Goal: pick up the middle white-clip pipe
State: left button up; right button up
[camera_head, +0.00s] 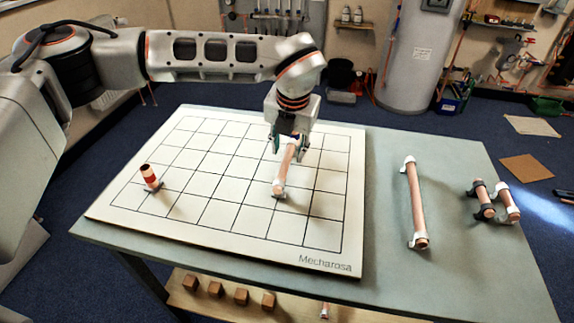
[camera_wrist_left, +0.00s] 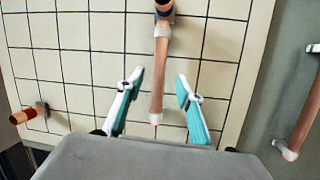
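A copper pipe (camera_head: 286,168) with a white clip at its near end lies on the gridded white board (camera_head: 225,215). In the left wrist view this pipe (camera_wrist_left: 159,70) runs between the fingers, with a dark clip near its far end. My left gripper (camera_head: 288,147) is open above it, one finger on each side, with gaps showing. Its far part is hidden by the gripper in the head view. A longer pipe with white clips (camera_head: 416,205) lies on the table right of the board. A short white-clip pipe (camera_head: 508,206) lies further right. My right gripper is not in view.
A short dark-clip pipe (camera_head: 484,204) lies close beside the short white-clip one. A short copper piece with a red band (camera_head: 150,177) stands on the board's left. The grey table (camera_head: 385,265) has free room around the longer pipe. Several wooden blocks (camera_head: 241,296) sit on a lower shelf.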

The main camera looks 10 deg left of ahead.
aim_at(286, 161)
pick_arm(q)
jog(key=f, duration=0.5)
jog(key=shift+a+b, duration=0.35)
jog(key=shift+a, duration=0.05)
jog(key=shift+w+f, duration=0.15)
jog(key=shift+f, duration=0.15)
jog(key=shift+r, duration=0.1)
grip_shut()
